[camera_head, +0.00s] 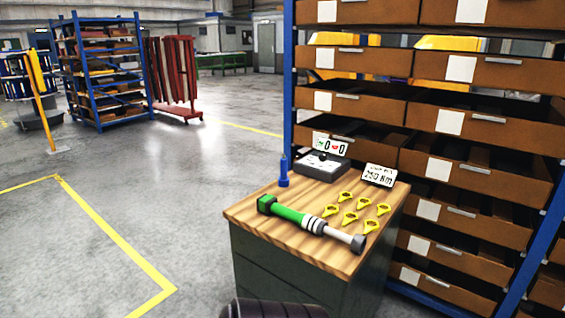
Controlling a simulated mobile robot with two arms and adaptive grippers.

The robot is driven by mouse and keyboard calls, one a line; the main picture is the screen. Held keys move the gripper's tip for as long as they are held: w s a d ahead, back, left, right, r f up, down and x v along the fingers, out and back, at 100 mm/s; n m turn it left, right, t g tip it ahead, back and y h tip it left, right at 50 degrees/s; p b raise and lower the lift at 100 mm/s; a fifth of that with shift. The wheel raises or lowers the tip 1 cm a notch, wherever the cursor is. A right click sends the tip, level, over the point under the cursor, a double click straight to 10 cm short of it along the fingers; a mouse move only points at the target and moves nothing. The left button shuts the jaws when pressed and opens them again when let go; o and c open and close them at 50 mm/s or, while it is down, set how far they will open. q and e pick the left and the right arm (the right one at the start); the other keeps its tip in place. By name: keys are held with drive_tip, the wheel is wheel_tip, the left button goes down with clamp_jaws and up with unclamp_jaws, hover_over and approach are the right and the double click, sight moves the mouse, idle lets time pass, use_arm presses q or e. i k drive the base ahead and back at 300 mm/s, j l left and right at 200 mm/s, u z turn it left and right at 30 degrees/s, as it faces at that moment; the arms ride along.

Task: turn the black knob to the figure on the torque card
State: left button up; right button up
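The torque card (379,175) stands at the back right of the wooden-topped cabinet (247,212); its larger line seems to read 250 Nm. To its left is a grey box (321,167) with a small dark knob (322,156) on top. Behind the knob stands a white display plate (331,145) with figures that look like zeros and green and red marks. The knob's exact setting is too small to read. A green and silver torque tool (290,214) lies diagonally across the top. Neither of my grippers is in view.
Several yellow tags (346,218) lie right of the tool. A blue upright piece (284,171) stands at the back left edge. A blue rack with brown drawers (480,120) rises close behind and right. The floor (130,180) to the left is open.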

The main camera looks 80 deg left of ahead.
sight(323, 157)
drive_tip(key=u, duration=2.4)
drive_tip(key=i+j+u, duration=0.3)
drive_tip(key=u, duration=0.15)
drive_tip(key=i+j+u, duration=0.5)
drive_tip(key=i+u, duration=0.3)
drive_tip(key=u, duration=0.15)
drive_tip(key=i+u, duration=0.5)
drive_tip(key=i+z, duration=0.25)
drive_tip(key=i, duration=0.25)
drive_tip(key=i+j+z, duration=0.25)
drive_tip(key=i, duration=0.3)
drive_tip(key=i+j+z, duration=0.25)
drive_tip(key=i, duration=0.25)
